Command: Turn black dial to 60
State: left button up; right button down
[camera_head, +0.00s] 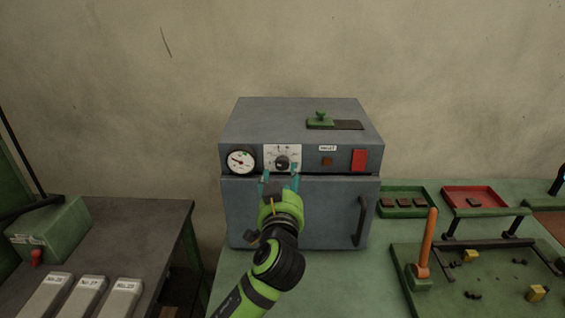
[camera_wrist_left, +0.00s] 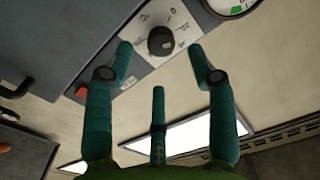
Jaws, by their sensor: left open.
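The black dial (camera_head: 282,162) sits on a white scale plate (camera_head: 270,152) on the front of a grey oven-like box (camera_head: 236,208). In the left wrist view the dial (camera_wrist_left: 161,41) shows between and beyond the fingertips, with a pale mark on its face; I cannot read its setting. My left gripper (camera_head: 281,178) is just in front of and below the dial, its teal fingers pointing at it. In the left wrist view my left gripper (camera_wrist_left: 160,56) is open, its fingers spread and empty, with no clear contact with the dial. My right gripper is out of view.
A round gauge (camera_head: 241,161) is left of the dial; a red switch (camera_head: 358,160) is farther right. The box door has a dark handle (camera_head: 362,221). A green tray (camera_head: 404,190) and an orange lever (camera_head: 427,243) stand to the right on the green table.

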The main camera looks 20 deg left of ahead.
aim_at(282, 166)
pick_arm(q)
jog(key=p+x, duration=0.1)
jog(key=x, duration=0.3)
jog(key=shift+a+r, duration=0.1)
jog(key=shift+w, duration=0.3)
grip_shut()
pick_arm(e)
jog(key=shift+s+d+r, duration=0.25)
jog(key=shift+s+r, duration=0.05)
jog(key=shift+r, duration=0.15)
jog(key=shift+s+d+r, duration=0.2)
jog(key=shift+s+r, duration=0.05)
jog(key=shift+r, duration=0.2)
